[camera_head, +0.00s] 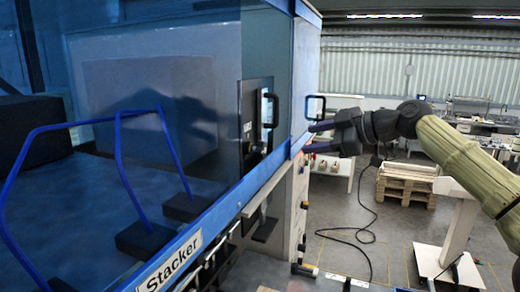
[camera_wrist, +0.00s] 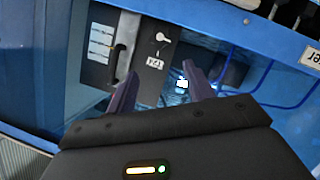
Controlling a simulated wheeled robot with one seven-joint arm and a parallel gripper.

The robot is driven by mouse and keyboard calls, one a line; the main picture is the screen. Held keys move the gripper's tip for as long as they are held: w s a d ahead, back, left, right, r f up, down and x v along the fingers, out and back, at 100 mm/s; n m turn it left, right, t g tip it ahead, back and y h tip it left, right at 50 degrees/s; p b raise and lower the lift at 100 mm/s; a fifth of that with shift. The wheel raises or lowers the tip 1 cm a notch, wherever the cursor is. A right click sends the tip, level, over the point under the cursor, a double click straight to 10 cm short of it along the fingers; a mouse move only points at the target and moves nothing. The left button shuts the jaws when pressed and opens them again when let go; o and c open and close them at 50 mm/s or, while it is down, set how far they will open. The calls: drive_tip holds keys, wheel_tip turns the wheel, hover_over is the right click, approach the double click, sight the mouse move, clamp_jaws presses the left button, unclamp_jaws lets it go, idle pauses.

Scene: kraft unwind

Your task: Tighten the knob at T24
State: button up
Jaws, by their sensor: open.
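In the wrist view a small pale knob (camera_wrist: 161,37) sits on a dark panel (camera_wrist: 136,25). A white label (camera_wrist: 155,62) next to it seems to read T24, turned over. My gripper (camera_wrist: 160,68) is open and empty, its two dark fingers apart. The knob shows beyond the fingertips, roughly between their lines, with no contact visible. In the head view my gripper (camera_head: 308,138) is at the right edge of the blue machine, fingers pointing left. A dark panel (camera_head: 257,135) with a black handle shows through the machine's side there; I cannot make out the knob in that view.
A black handle (camera_wrist: 119,62) stands out from the panel, left of the knob in the wrist view. The blue frame (camera_head: 306,75) is close to my gripper. A cable (camera_head: 365,225) lies on the floor near wooden pallets (camera_head: 405,185).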

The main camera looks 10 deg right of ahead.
sight(264, 148)
drive_tip(key=p+x, duration=0.2)
drive_tip(key=x, duration=1.5)
drive_tip(key=shift+c, duration=0.4)
drive_tip(key=c, duration=0.6)
